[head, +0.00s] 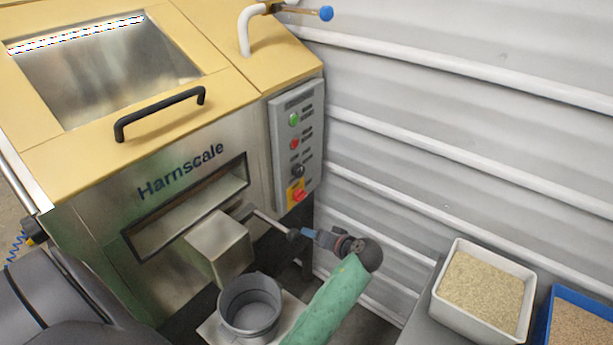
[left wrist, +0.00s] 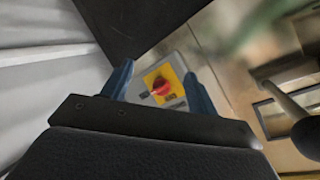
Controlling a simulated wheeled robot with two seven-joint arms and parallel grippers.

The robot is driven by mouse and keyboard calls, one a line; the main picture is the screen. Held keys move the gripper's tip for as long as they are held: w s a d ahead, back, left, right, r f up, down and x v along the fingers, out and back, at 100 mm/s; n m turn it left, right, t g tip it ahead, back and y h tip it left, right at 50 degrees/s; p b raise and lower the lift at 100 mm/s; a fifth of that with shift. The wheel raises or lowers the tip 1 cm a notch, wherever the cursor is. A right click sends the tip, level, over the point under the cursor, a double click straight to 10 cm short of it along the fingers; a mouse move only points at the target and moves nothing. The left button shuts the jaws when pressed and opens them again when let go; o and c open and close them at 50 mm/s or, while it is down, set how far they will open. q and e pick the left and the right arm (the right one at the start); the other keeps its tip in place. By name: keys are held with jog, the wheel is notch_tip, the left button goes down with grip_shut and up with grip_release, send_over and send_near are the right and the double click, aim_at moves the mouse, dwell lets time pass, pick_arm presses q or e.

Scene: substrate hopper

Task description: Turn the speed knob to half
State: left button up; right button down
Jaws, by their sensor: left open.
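The control panel (head: 312,140) is on the right of the machine's front. The likely speed knob is a small black knob (head: 298,171), below the green button (head: 293,119) and red button (head: 294,144). Its setting is too small to read. My left gripper (head: 303,234) is below the panel, apart from the knob. In the left wrist view, its blue fingers (left wrist: 158,75) are open and empty, with the red switch on a yellow plate (left wrist: 161,87) seen between them. I cannot make out the knob there. My right gripper is not in view.
A metal lever (head: 265,220) sticks out near my left gripper. A grey bucket (head: 250,308) stands below the chute (head: 218,246). A white wall (head: 450,90) is close to the panel's right. A white tub of grain (head: 440,290) and a blue tub (head: 541,325) sit at lower right.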

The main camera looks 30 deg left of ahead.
aim_at(302, 172)
pick_arm(q)
jog(key=w+a+r+n+g+y, duration=0.1)
jog(key=w+r+n+y, duration=0.15)
jog(key=w+r, duration=0.3)
jog(key=w+a+r+n+g+y, duration=0.1)
jog(key=w+a+r+n+y, duration=0.2)
jog(key=r, duration=0.4)
jog(key=shift+m+g, duration=0.3)
jog(key=shift+m, duration=0.35)
jog(key=a, duration=0.2)
jog(key=w+a+p, duration=0.1)
jog(key=a, duration=0.2)
jog(key=shift+a, duration=0.25)
jog(key=shift+w+a+f+p, duration=0.1)
jog(key=shift+a+p, duration=0.2)
jog(key=shift+a, duration=0.25)
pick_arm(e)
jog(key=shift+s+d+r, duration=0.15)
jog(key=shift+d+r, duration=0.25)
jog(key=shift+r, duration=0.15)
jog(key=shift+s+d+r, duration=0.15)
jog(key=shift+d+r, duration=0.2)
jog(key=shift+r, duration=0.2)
pick_arm(q)
jog(key=c, duration=0.9)
jog(key=shift+c, duration=0.5)
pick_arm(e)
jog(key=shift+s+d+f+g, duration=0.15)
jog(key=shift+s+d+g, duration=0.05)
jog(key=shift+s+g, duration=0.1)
